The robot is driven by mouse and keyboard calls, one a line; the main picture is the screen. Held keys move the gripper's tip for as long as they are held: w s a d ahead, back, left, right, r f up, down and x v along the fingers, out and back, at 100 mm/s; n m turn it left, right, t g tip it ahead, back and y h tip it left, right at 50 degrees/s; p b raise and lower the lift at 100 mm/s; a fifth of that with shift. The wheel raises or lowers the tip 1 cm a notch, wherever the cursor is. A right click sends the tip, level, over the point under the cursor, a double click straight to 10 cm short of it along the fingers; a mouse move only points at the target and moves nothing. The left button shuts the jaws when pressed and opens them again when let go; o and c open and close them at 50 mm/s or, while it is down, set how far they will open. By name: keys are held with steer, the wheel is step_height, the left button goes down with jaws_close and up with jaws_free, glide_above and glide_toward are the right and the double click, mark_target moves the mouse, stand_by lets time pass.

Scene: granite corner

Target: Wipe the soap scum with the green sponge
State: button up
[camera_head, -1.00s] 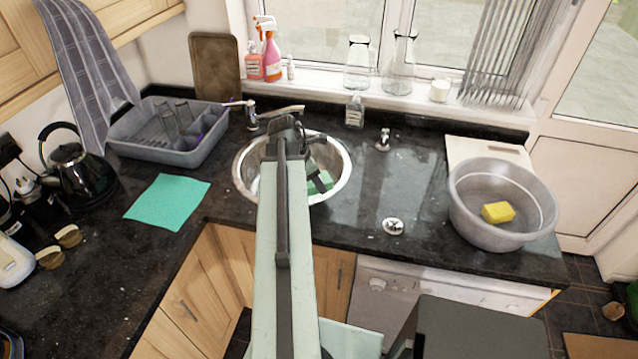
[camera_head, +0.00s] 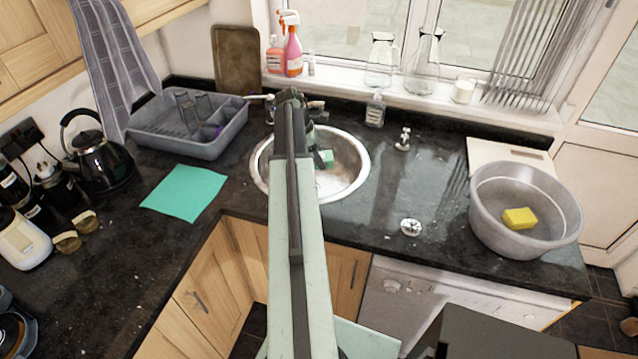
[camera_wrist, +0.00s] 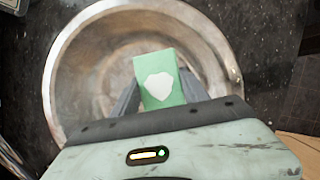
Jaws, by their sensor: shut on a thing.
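The green sponge (camera_head: 327,158) shows beyond the end of my arm, over the round metal sink (camera_head: 350,180). In the wrist view, my gripper (camera_wrist: 160,92) is shut on the green sponge (camera_wrist: 172,66), with one finger along each side. A white patch (camera_wrist: 158,86) lies on the sponge's face toward the camera; I cannot tell what it is. The sink bowl (camera_wrist: 85,75) is behind the sponge. Pale marks show on the bowl in the head view, but I cannot tell if they are soap scum or reflections. I cannot tell whether the sponge touches the bowl.
A tap (camera_head: 308,106) stands behind the sink, partly hidden by my arm. A grey dish rack (camera_head: 185,145) and teal cloth (camera_head: 184,193) lie to the left. A soap bottle (camera_head: 375,112) is behind. A grey basin (camera_head: 490,225) holds a yellow sponge (camera_head: 520,218).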

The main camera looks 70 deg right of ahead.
step_height(320, 180, down, 11)
steer(key=b, duration=0.9)
steer(key=shift+f+b, duration=0.2)
steer(key=shift+b, duration=0.15)
